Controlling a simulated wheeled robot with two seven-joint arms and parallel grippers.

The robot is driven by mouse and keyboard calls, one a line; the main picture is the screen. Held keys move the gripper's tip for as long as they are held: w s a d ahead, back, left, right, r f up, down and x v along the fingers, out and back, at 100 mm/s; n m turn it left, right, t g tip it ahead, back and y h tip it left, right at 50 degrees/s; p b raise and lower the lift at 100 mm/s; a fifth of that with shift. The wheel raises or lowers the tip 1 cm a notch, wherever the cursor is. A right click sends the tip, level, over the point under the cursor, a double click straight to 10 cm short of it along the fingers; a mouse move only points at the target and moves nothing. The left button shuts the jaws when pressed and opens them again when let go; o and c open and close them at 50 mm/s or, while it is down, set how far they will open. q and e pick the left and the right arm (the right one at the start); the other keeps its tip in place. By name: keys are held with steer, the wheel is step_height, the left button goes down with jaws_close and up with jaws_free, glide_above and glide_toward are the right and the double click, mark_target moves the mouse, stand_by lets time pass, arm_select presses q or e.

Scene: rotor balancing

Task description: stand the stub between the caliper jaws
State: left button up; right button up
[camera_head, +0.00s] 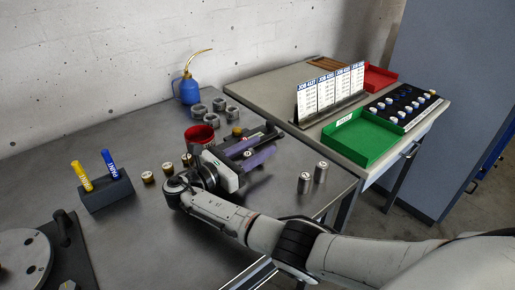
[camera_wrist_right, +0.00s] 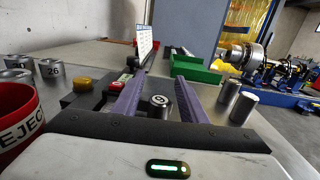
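My right gripper (camera_head: 262,157) reaches over the middle of the bench with its purple fingers apart. Gaps seem to show on both sides of the stub. A dark fixture, which looks like the caliper (camera_wrist_right: 86,98), lies beside the left finger, with a yellow knob (camera_wrist_right: 81,84) and a small red and green part. My fingers hide much of it, and I cannot make out its jaws. My left gripper is not in view.
Two steel stubs (camera_head: 304,183) stand near the bench's right edge. A green tray (camera_head: 362,138) is on the side table. A marker holder (camera_head: 106,193) stands left.

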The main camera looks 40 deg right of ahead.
mark_target(244, 156)
steer(key=a, duration=0.3)
steer(key=s+a+b, duration=0.1)
steer(key=a, duration=0.6)
steer(key=shift+s+a+f+b, duration=0.1)
steer(key=shift+s+a+b, duration=0.05)
steer(key=shift+a+b, duration=0.2)
steer(key=shift+s+a, duration=0.1)
steer(key=shift+a, duration=0.55)
